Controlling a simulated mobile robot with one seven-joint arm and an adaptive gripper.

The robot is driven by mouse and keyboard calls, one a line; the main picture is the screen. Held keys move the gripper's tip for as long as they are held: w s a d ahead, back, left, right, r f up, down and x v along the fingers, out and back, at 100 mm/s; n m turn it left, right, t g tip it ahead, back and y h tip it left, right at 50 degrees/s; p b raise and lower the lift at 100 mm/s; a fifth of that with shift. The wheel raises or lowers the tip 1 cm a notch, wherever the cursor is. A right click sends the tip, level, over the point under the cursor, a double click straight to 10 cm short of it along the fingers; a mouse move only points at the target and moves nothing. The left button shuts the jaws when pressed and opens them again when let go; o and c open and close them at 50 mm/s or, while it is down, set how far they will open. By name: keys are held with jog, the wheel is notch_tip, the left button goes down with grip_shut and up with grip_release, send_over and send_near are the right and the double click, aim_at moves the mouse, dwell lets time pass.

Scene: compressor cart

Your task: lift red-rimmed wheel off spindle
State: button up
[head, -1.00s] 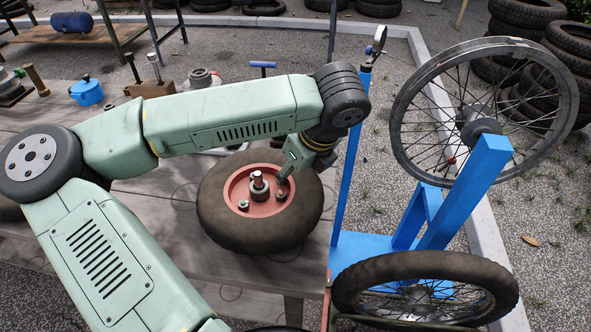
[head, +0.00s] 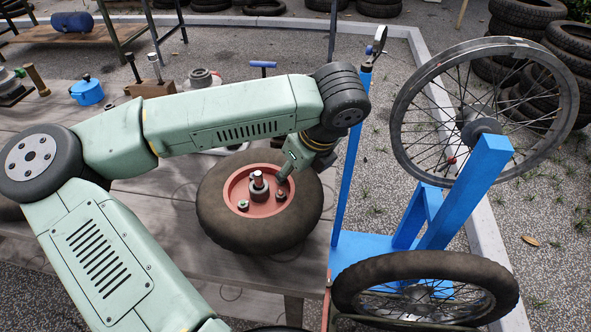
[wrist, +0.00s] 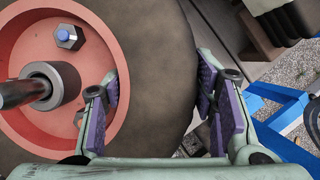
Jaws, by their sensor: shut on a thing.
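The red-rimmed wheel (head: 215,210) lies flat on the wooden bench, its dark tyre around a red rim (head: 262,207). The metal spindle (head: 257,179) stands up through its hub; in the wrist view the spindle (wrist: 18,92) enters from the left. My gripper (head: 286,172) reaches down at the wheel's right side. In the wrist view my gripper (wrist: 157,95) has one finger inside the rim and the other outside the tyre (wrist: 160,45), shut across the tyre wall. The tyre's underside is hidden.
A blue wheel stand (head: 462,195) holds a spoked rim (head: 405,85) to the right. A spoked wheel with tyre (head: 365,275) is at front right. A blue pot (head: 88,92) and a brown block (head: 150,89) sit at the bench's back left.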

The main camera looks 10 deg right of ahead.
jog(key=shift+a, duration=0.1)
jog(key=c, duration=0.3)
jog(key=shift+r, duration=0.15)
jog(key=shift+r+p, duration=1.55)
jog(key=shift+r, duration=3.55)
